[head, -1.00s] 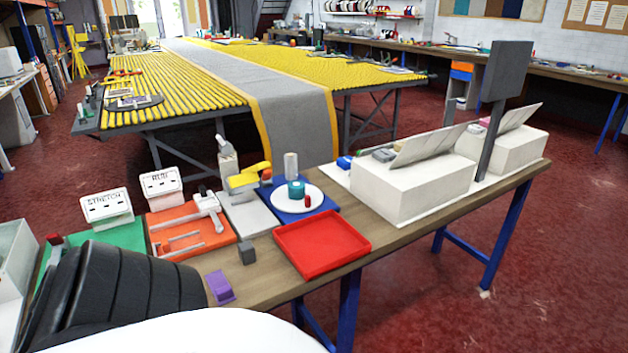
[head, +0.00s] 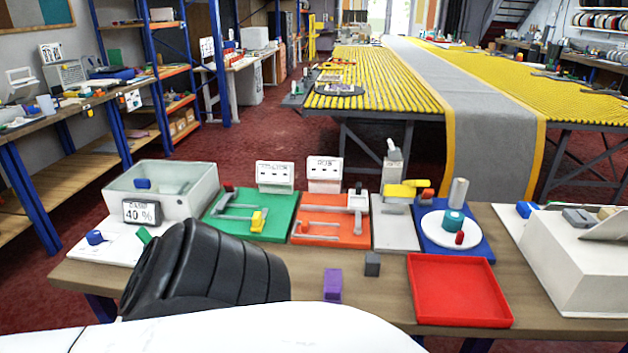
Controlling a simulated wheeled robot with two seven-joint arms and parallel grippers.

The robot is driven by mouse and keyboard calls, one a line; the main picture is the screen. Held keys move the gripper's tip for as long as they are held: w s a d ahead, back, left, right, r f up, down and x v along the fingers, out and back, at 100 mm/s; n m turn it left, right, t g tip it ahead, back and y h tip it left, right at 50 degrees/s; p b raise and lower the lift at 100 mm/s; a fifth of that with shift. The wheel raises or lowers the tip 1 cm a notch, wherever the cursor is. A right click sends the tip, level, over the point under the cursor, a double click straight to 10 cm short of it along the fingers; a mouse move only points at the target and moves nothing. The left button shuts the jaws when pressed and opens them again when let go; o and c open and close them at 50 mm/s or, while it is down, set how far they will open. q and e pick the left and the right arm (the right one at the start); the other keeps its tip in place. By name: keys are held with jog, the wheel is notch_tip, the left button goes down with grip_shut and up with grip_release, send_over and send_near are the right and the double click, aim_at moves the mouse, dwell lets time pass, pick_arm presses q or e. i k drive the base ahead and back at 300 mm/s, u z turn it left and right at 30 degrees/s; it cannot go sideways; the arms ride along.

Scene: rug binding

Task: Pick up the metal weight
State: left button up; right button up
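A small dark grey cube (head: 372,264) sits on the bare wood at the front of the workbench, between a purple block (head: 332,285) and a red tray (head: 458,290). A light grey metallic cylinder (head: 458,192) stands upright at the back of the blue board (head: 480,242). I cannot tell for sure which of the two is the metal weight. Neither gripper shows; only a black and white part of my own body covers the lower left of the bench.
The bench (head: 395,308) also bears a clear-walled bin (head: 165,203) reading 40 %, a green board (head: 225,228), an orange board (head: 310,232), a white plate (head: 432,235) with a teal spool, and a white box (head: 575,270). Bare wood surrounds the grey cube.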

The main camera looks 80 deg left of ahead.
aim_at(372, 261)
jog(key=u, duration=2.15)
